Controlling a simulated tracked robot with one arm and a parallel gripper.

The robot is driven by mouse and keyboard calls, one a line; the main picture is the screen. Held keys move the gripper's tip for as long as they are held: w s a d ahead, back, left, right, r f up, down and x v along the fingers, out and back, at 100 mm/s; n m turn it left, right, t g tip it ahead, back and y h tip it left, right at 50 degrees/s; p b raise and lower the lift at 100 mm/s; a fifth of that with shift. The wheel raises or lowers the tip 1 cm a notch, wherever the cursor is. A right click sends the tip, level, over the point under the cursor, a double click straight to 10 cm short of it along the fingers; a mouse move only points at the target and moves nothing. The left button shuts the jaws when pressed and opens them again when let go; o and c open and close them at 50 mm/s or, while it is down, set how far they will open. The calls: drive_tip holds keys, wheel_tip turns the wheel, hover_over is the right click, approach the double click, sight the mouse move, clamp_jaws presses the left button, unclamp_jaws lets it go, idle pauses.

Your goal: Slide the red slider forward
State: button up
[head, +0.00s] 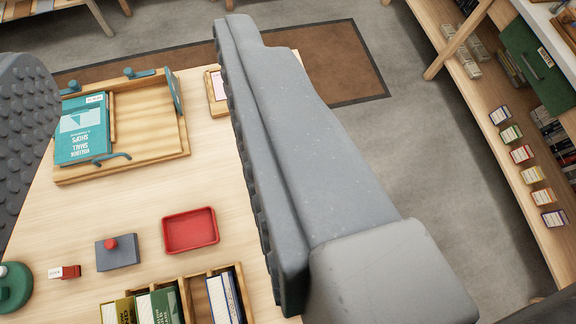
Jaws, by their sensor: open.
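My gripper (128,62) is open, with a ridged grey finger at the left edge and another across the middle of the head view. Nothing is held between them. A grey block with a red knob (110,244) on top sits on the pale wooden table (110,205) at lower left. A small red piece with a white end (65,272) lies just left of it. I cannot tell for certain which of these is the red slider. Both show between the fingers in the picture, apart from them.
A red tray (190,231) is right of the grey block. A wooden tray (150,168) holds a teal book (82,128) farther back. A book rack (210,272) stands in front, and a green round object (14,286) at the left edge. Shelves (495,85) stand at right.

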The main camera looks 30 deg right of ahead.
drive_tip(key=w+d+f+m+g+p, duration=0.1)
drive_tip(key=w+d+f+g, duration=0.2)
drive_tip(key=w+f, duration=0.5)
drive_tip(key=w+d+f+m+g+p, duration=0.15)
drive_tip(key=w+f+g, duration=0.25)
drive_tip(key=w+f, duration=0.45)
drive_tip(key=w+d+f+g, duration=0.1)
drive_tip(key=d+f+g, duration=0.1)
drive_tip(key=f, duration=1)
drive_tip(key=d+f+m+g, duration=0.1)
drive_tip(key=d+f, duration=0.3)
drive_tip(key=f, duration=0.8)
drive_tip(key=w+d+f+m+g, duration=0.1)
drive_tip(key=d+f+g, duration=0.1)
drive_tip(key=f, duration=1)
drive_tip(key=shift+w+d+f+m+g, duration=0.25)
drive_tip(key=shift+w+d+g, duration=0.15)
drive_tip(key=shift+g, duration=0.5)
drive_tip(key=shift+s, duration=0.1)
clamp_jaws()
